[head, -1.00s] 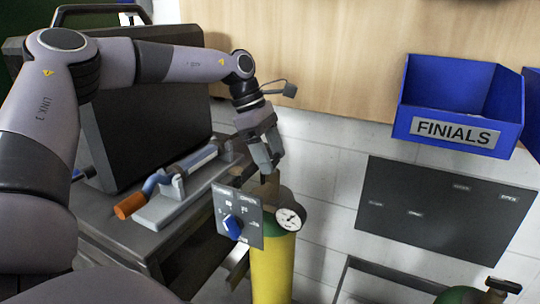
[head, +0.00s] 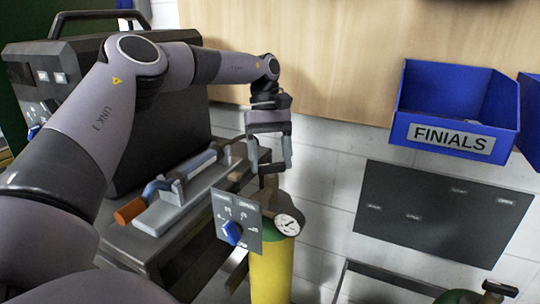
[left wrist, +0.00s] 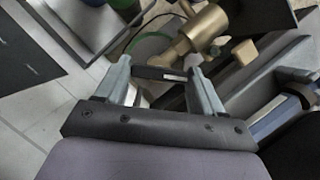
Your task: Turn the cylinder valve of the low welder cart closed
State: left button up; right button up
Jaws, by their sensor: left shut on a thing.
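A yellow gas cylinder (head: 270,274) with a green shoulder stands beside the welder cart (head: 120,240). Its brass valve (head: 268,186) is on top and also shows in the left wrist view (left wrist: 203,32). My left gripper (head: 270,170) reaches down over the valve from above. In the left wrist view its two fingers are shut on a dark bar-like valve handle (left wrist: 160,73), which spans between them. In the head view the fingers and valve hide most of the handle. My right gripper is not in view.
A panel with a blue knob (head: 232,232) and a round gauge (head: 287,224) sit close beside the valve. A torch with an orange end (head: 130,210) lies on the cart. A blue FINIALS bin (head: 455,110) hangs at right. A second green-topped cylinder (head: 462,297) is at lower right.

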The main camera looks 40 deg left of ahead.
pick_arm(q)
jog(key=m+g+y+p, duration=0.1)
jog(key=m, duration=0.2)
jog(key=shift+w+m, duration=0.1)
jog(key=shift+m, duration=0.3)
jog(key=m, duration=0.2)
jog(key=m+y, duration=0.1)
jog(key=m, duration=0.1)
jog(key=shift+d+g+y+p, duration=0.15)
jog(key=shift+g+y+p, duration=0.15)
jog(key=shift+g+p, duration=0.1)
jog(key=shift+m, duration=0.3)
jog(key=o, duration=1)
jog(key=shift+w, duration=0.1)
jog(key=shift+o, duration=0.2)
